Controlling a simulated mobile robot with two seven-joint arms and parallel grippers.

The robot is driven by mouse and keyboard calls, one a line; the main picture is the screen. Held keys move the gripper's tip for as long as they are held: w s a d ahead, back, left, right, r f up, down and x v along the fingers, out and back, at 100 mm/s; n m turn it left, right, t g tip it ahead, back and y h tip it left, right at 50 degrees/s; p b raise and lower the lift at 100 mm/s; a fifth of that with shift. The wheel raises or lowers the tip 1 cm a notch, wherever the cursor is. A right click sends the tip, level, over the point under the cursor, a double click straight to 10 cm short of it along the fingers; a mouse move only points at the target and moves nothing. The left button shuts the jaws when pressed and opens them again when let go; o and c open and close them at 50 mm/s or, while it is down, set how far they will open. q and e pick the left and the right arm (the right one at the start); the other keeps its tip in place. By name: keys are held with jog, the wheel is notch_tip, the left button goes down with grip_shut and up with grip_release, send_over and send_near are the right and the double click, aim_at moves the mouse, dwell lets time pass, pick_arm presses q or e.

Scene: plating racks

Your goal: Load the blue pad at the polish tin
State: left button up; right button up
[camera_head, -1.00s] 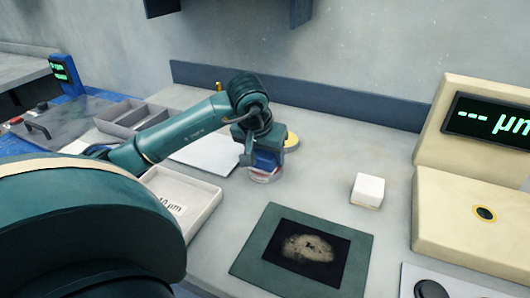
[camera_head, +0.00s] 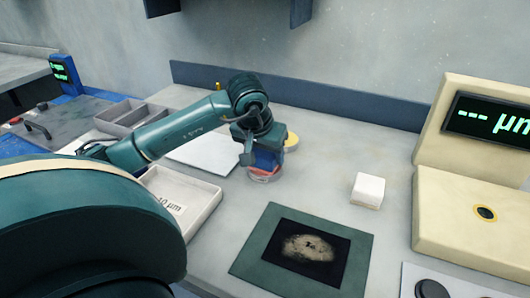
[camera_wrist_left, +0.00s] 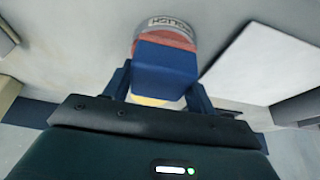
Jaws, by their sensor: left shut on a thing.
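My left gripper (camera_wrist_left: 157,88) is shut on the blue pad (camera_wrist_left: 165,65), a blue block with one finger on each side. The polish tin (camera_wrist_left: 168,24) is a round grey tin with lettering on its side and reddish contents. The pad's far end is at the reddish contents in the left wrist view; I cannot tell how firmly it presses. In the head view the left gripper (camera_head: 260,150) points down with the blue pad (camera_head: 266,160) over the tin (camera_head: 263,176). The gripper hides part of both. My right gripper is not in view.
A yellow round thing (camera_head: 291,141) sits just behind the gripper. A white block (camera_head: 368,190) and a green mat (camera_head: 257,261) with a dark stained sheet lie to the right. A tray labelled 10 µm (camera_head: 207,212) and a white sheet (camera_head: 207,153) lie left. A beige gauge (camera_head: 470,215) stands right.

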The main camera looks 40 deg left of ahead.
pick_arm(q)
jog(key=shift+s+f, duration=0.1)
dwell(0.3)
jog(key=shift+r+p, duration=2.55)
jog(key=shift+r, duration=1)
jog(key=shift+r, duration=0.1)
